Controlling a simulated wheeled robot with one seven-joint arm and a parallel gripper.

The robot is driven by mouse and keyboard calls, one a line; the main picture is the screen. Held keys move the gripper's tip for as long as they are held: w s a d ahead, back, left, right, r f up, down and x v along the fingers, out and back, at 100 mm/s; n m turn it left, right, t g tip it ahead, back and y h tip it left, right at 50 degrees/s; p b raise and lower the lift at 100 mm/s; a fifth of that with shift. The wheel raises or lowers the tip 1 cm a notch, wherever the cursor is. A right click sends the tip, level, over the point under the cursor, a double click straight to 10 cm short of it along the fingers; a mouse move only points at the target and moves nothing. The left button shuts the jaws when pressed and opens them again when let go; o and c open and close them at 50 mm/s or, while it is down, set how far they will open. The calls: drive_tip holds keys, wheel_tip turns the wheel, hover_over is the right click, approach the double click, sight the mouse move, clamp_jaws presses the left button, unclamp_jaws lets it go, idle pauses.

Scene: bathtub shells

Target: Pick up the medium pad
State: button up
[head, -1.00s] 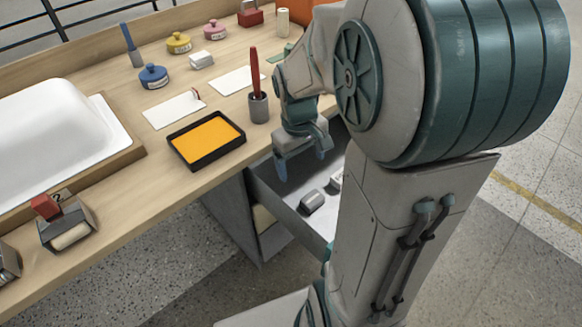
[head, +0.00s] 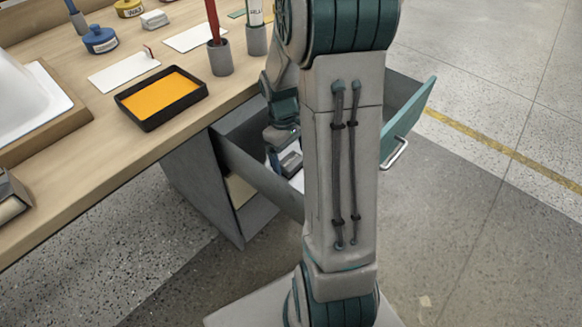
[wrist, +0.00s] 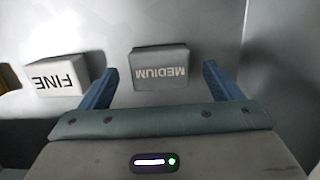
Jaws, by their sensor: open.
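The medium pad (wrist: 160,74) is a grey block marked MEDIUM, its lettering upside down in the wrist view. It lies on the drawer floor. My gripper (wrist: 160,69) is open, with one blue finger on each side of the pad and a gap to each. I cannot tell how far the fingertips are above the drawer floor. In the head view my gripper is low inside the open drawer (head: 258,172), and my arm hides most of it.
A white pad marked FINE (wrist: 56,75) lies left of the medium pad. The drawer's teal front (head: 408,122) stands out to the right. On the bench above are an orange-filled black tray (head: 160,97), a grey cup (head: 220,58) and a blue pot (head: 101,40).

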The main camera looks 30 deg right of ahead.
wheel_tip(320, 180, down, 2)
drive_tip(key=shift+s+f+b, duration=0.15)
drive_tip(key=shift+f+b, duration=0.1)
drive_tip(key=shift+b, duration=0.05)
drive_tip(key=c, duration=1.1)
drive_tip(key=shift+o, duration=0.2)
drive_tip(key=shift+r, duration=0.1)
drive_tip(key=shift+r+p, duration=0.35)
drive_tip(key=shift+r, duration=0.15)
drive_tip(key=r+p, duration=0.1)
drive_tip(key=r, duration=0.1)
drive_tip(key=r+p, duration=0.1)
drive_tip(key=r, duration=0.1)
drive_tip(key=shift+s+d, duration=0.1)
drive_tip(key=shift+d, duration=0.1)
drive_tip(key=s+d+r+p, duration=0.3)
drive_tip(key=s+d+r, duration=0.3)
drive_tip(key=s+d, duration=0.1)
drive_tip(key=shift+s+d, duration=0.4)
drive_tip(key=shift+d, duration=0.2)
